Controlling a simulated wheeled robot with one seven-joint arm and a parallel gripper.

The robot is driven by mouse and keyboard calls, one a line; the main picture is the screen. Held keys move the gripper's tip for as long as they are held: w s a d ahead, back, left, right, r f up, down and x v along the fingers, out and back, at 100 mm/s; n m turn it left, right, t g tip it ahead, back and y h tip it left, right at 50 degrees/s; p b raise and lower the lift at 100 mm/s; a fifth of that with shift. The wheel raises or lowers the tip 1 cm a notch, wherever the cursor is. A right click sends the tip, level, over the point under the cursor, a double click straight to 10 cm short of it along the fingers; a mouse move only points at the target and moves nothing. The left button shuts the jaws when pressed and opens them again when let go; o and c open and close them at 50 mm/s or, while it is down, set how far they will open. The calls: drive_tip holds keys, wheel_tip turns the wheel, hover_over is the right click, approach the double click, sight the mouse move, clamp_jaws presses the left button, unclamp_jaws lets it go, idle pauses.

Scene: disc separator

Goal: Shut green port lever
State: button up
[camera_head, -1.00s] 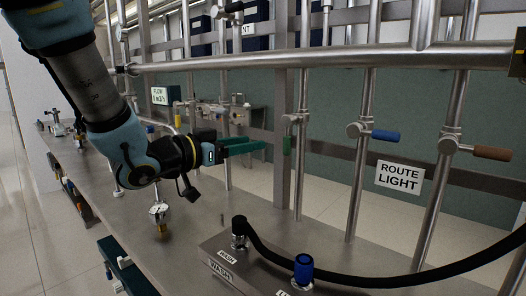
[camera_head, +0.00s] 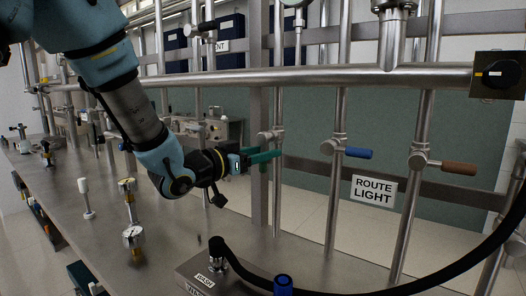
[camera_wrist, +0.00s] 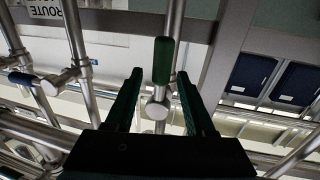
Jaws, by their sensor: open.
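The green port lever is a green handle on a valve on a vertical steel pipe. In the head view it hangs down, mostly hidden behind my gripper (camera_head: 268,157). In the wrist view the green lever (camera_wrist: 162,60) shows between and slightly beyond my two green fingertips (camera_wrist: 160,75), with its round steel valve hub (camera_wrist: 157,108) between the fingers. The fingers are spread, with a visible gap on each side of the lever. I see no contact. The wrist view is upside down.
A blue lever (camera_head: 358,153) and a brown lever (camera_head: 459,168) stand out sideways on pipes to the right. A ROUTE LIGHT sign (camera_head: 374,190) hangs between them. A long horizontal pipe (camera_head: 330,77) runs above. A black hose (camera_head: 330,290) curves across the front.

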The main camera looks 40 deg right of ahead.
drive_tip(key=shift+c, duration=0.2)
clamp_jaws()
idle(1.2)
